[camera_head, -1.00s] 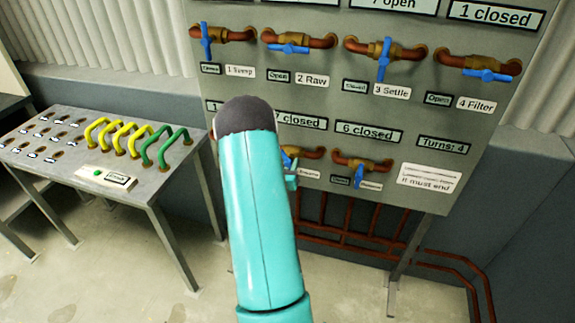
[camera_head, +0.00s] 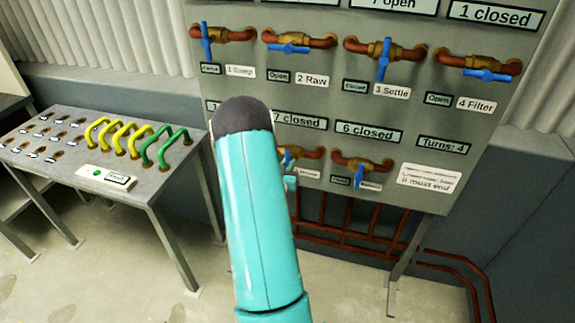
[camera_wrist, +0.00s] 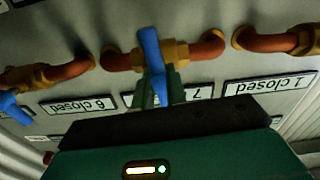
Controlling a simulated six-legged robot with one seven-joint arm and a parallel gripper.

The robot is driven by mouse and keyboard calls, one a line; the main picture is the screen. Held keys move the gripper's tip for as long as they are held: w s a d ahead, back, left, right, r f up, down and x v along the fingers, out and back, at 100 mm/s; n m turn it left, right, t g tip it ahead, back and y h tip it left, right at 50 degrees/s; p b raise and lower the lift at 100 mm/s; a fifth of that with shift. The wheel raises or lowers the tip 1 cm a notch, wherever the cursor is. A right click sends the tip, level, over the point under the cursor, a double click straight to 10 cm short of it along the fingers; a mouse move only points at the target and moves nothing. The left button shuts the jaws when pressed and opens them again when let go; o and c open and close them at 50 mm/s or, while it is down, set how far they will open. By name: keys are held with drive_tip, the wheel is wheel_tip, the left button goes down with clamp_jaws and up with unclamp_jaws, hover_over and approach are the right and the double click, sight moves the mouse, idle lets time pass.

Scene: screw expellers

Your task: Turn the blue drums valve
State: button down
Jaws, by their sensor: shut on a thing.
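The blue handle (camera_wrist: 152,50) of a brass valve on a copper pipe stands across the pipe in the wrist view, under the "7 closed" sign's side of the panel. My gripper (camera_wrist: 156,92) is shut on this handle, its greenish fingers on the handle's lower end in the picture. In the head view, the same valve (camera_head: 312,154) is in the bottom row, below the "7 closed" sign (camera_head: 301,120). My teal arm hides part of it. The small label (camera_head: 308,173) under it is too blurred to read. My gripper (camera_head: 291,181) shows only partly beside my arm.
Another valve with a blue handle (camera_head: 360,175) is to the right, below the "6 closed" sign (camera_head: 369,132). The top row has several blue-handled valves. A "Turns: 4" sign (camera_head: 443,146) is at the right. A metal table (camera_head: 110,150) with yellow and green handles stands left.

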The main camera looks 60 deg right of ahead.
drive_tip(key=m, duration=0.4)
drive_tip(key=c, duration=1.3)
unclamp_jaws()
drive_tip(key=shift+a, duration=0.1)
drive_tip(key=s+a, duration=0.2)
drive_tip(key=a, duration=1.1)
drive_tip(key=shift+a, duration=0.25)
